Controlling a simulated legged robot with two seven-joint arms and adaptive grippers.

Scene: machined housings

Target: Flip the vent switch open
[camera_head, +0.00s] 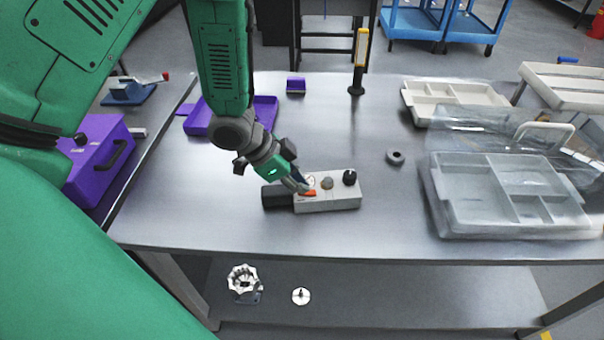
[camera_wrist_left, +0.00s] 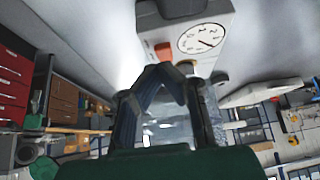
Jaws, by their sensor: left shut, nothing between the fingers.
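A light grey control box (camera_head: 335,198) lies on the metal table. It has a black end block, a small dial, a grey knob, a black knob and an orange-red switch (camera_head: 309,193) near its left end. In the left wrist view the red switch (camera_wrist_left: 165,50) sits beside the white dial (camera_wrist_left: 201,39). My left gripper (camera_head: 302,188) is shut and empty. Its fingertips (camera_wrist_left: 165,72) are right at the switch; I cannot tell whether they touch it. In the head view the gripper partly covers the box's left end. My right gripper is not in view.
A grey ring (camera_head: 395,157) lies right of the box. A clear-lidded compartment case (camera_head: 450,225) fills the table's right side. A purple tray (camera_head: 265,112) lies behind my left arm, and a yellow-black post (camera_head: 359,75) stands at the back. The table's front middle is clear.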

